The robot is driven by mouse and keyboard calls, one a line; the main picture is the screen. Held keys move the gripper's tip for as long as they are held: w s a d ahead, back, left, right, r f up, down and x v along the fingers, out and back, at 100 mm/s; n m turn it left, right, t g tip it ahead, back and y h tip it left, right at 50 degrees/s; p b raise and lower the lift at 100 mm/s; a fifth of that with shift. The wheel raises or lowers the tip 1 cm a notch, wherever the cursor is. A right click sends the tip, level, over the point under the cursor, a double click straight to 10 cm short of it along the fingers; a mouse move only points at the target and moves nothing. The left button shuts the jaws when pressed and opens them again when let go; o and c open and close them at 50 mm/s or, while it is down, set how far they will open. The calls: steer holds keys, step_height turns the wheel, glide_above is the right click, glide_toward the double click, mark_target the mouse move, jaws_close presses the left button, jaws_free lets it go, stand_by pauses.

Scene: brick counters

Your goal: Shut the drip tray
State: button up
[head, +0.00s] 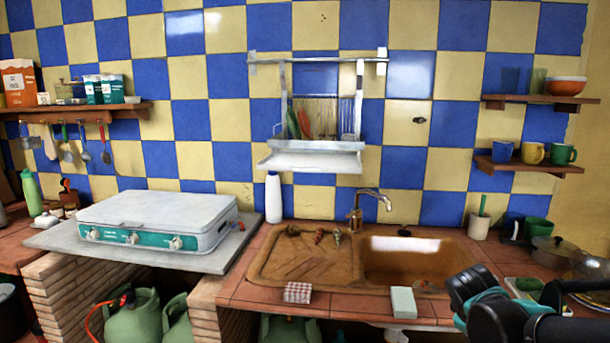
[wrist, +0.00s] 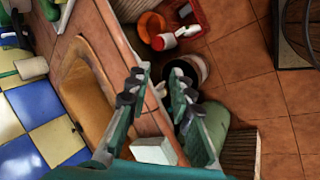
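The drip tray (head: 313,158) is a white, shallow tray at the bottom of the wall-mounted dish rack (head: 322,105) in the head view. It sticks out forward from the tiled wall, below the rack's wires. The drip tray does not show in the wrist view. My gripper (wrist: 160,80) has its two dark-tipped, teal fingers spread apart with nothing between them, above the counter's front edge. In the head view only my black and teal arm shows at the lower right, well to the right of and below the tray; the fingertips cannot be made out there.
The tap (head: 368,203) and white bottle (head: 273,198) stand below the rack. The brown sink (head: 400,262) lies in front. A pale block (head: 404,302) and a checked box (head: 297,292) sit at the counter edge. Shelves with cups (head: 533,153) are at right.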

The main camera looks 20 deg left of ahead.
steer(key=w+a+r+n+t, duration=0.1)
steer(key=a+r+n, duration=0.2)
steer(key=a, duration=0.1)
steer(key=w+a+r+n+t, duration=0.1)
steer(key=a+r+n, duration=0.2)
steer(key=a, duration=0.1)
steer(key=w+a+r+n+t, duration=0.1)
steer(key=w+a+r+n, duration=0.1)
steer(key=a+r+n, duration=0.1)
steer(key=shift+a+r+t, duration=0.25)
steer(key=shift+a+t, duration=0.05)
steer(key=shift+a, duration=0.2)
jaws_close()
steer(key=n+t+y, duration=0.7)
steer(key=n+y, duration=0.1)
steer(key=n, duration=1)
glide_toward(306, 171)
steer(key=x, duration=0.6)
steer(key=shift+w+a, duration=0.1)
steer(key=shift+w, duration=0.3)
